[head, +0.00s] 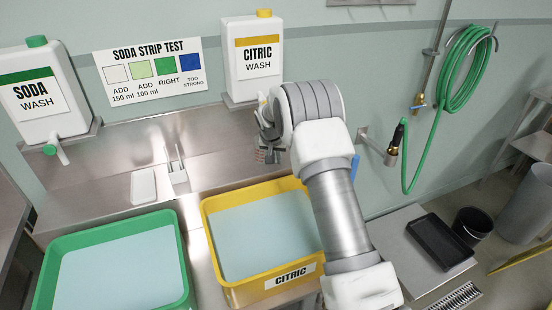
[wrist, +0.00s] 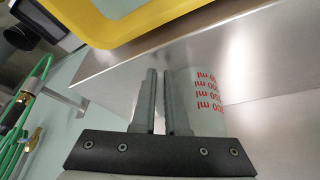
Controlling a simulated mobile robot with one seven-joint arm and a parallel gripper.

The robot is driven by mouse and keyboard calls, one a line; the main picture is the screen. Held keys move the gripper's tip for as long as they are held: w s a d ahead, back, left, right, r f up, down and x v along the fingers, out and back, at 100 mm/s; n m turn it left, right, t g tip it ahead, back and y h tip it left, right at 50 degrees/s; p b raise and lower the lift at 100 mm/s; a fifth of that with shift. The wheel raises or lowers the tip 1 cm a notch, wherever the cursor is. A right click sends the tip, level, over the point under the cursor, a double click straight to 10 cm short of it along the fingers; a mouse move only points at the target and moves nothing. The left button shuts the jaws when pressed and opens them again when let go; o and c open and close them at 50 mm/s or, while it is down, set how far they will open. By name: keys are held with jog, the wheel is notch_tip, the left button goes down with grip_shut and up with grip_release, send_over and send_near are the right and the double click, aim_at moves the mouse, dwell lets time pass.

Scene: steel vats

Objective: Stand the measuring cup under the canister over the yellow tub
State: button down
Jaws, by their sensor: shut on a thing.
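The canister over the yellow tub is white with a yellow cap and a CITRIC WASH label (head: 250,75), on the wall in the head view. The yellow tub (head: 212,262) below it holds pale liquid; its rim also shows in the wrist view (wrist: 125,32). My gripper (wrist: 159,78) is shut, its two fingers close together. The measuring cup (wrist: 203,85), pale with red ml marks, is right beside the fingers; I take its gripped part, hidden between them, to be its handle. In the head view my gripper (head: 268,152) is below the canister, partly hidden by my arm; the cup is not clear there.
A green tub (head: 178,285) and a SODA WASH canister (head: 45,92) are at the left. A test chart (head: 150,68) hangs between the canisters. A green hose (head: 462,75) hangs at the right, above a black tray (head: 440,245). The steel counter (head: 100,215) lies behind the tubs.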

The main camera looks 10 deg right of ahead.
jog(key=shift+f, duration=0.2)
jog(key=c, duration=0.9)
grip_release()
jog(key=shift+c, duration=0.2)
jog(key=shift+r, duration=0.2)
